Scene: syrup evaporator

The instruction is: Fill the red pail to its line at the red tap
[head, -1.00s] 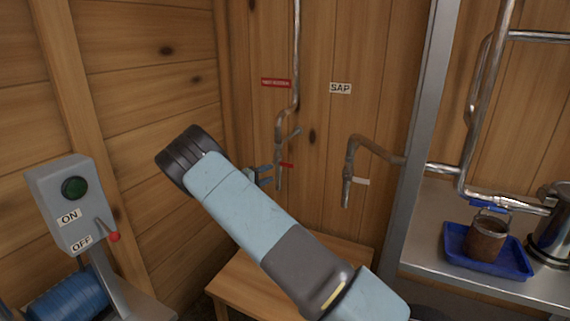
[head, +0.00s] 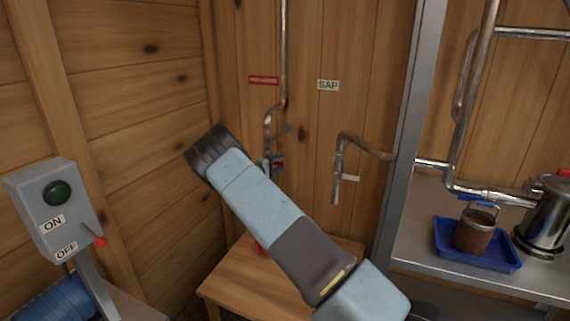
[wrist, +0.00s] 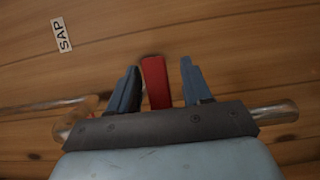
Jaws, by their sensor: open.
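The red tap (head: 268,135) hangs on the back wall at the end of a steel pipe, below a small red sign (head: 263,80). My gripper (head: 274,163) is at this tap, its blue fingers open. In the wrist view the tap's red handle (wrist: 156,82) stands between the two open fingers, with a visible gap to each. A red sliver (head: 259,246), probably the red pail, shows beside my arm on the wooden stand (head: 225,287). My arm hides most of it, so its fill line and contents cannot be seen.
A metal post (head: 405,140) and a shelf with a blue tray (head: 480,262) stand further right. An ON/OFF switch box (head: 55,210) is at left.

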